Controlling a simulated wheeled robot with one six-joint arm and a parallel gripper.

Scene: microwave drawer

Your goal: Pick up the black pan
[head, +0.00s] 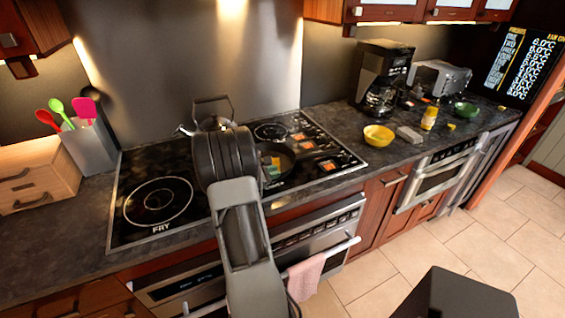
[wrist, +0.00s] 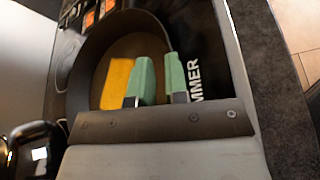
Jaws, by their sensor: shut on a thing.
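The black pan (head: 284,153) sits on the cooktop, just right of my arm in the head view. Its dark round inside fills much of the wrist view (wrist: 98,52). My gripper (wrist: 161,78) has green fingertips, one inside the pan and one outside, and is shut on the pan's rim. The fingertips also show small in the head view (head: 273,168). A flat yellow-orange thing (wrist: 116,80) shows inside the pan, beside the left fingertip. My arm hides part of the pan's near side in the head view.
A kettle (head: 212,108) stands behind my arm. The black cooktop (head: 128,205) has bare room at left. A utensil holder (head: 90,147) stands farther left. A yellow bowl (head: 378,135), coffee maker (head: 382,75) and green bowl (head: 466,109) are on the right counter. A pink towel (head: 306,275) hangs below.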

